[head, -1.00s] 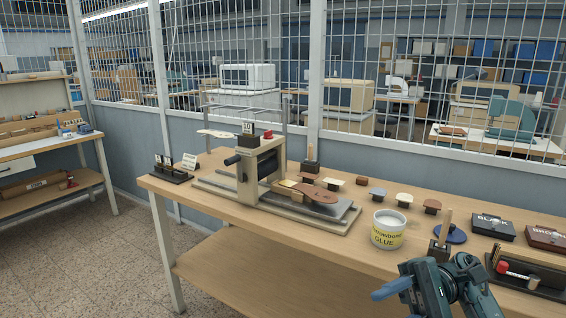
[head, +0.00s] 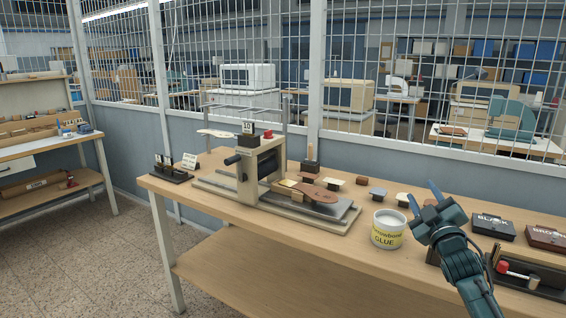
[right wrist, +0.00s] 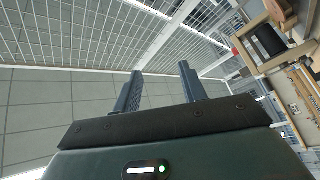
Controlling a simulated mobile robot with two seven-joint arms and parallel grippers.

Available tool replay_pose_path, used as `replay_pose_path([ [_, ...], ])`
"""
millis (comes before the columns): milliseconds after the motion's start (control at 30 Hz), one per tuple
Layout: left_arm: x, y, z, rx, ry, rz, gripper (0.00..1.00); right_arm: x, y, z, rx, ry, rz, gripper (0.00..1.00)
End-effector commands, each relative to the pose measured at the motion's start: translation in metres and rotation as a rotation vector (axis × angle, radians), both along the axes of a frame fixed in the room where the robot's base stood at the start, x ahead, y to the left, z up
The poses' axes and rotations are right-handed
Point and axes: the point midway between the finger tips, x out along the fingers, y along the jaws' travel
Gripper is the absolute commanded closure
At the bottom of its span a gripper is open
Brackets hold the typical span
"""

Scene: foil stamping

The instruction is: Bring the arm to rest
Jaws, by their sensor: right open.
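My right gripper (head: 423,200) is open and empty, raised above the right part of the workbench (head: 330,242) with its fingers pointing up. In the right wrist view the two fingers of this gripper (right wrist: 160,90) stand apart with nothing between them. The glue tub (head: 387,230) stands on the bench just left of the gripper. My forearm and gripper hide part of the bench behind them. My left gripper is not in view.
The stamping press (head: 262,172) stands mid-bench with a brown leather piece (head: 316,193) on its bed. Black (head: 492,227) and brown (head: 548,238) ink boxes lie at the right. A wire mesh partition (head: 235,60) rises behind the bench. Open air lies in front of it.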

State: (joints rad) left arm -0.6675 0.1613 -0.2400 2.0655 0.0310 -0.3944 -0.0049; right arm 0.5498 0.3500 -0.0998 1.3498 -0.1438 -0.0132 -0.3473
Motion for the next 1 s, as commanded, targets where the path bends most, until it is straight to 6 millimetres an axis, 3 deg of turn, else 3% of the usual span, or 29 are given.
replay_pose_path([
  [233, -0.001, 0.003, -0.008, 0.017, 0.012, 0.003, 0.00, 0.007, -0.023, -0.066, 0.524, 0.318, -0.059, 0.58],
  [467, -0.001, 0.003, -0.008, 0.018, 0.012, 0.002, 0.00, -0.042, 0.022, -0.154, 0.543, 0.452, -0.015, 0.58],
  [667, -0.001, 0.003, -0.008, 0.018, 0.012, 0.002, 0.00, -0.117, 0.073, -0.234, 0.565, 0.592, 0.038, 0.58],
  [800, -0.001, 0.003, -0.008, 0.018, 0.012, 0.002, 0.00, -0.198, 0.116, -0.288, 0.609, 0.715, 0.079, 0.58],
  [900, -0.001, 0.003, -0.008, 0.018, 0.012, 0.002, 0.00, -0.259, 0.143, -0.313, 0.653, 0.799, 0.101, 0.58],
  [1000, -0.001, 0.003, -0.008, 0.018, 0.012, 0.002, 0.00, -0.313, 0.165, -0.326, 0.700, 0.869, 0.113, 0.58],
])
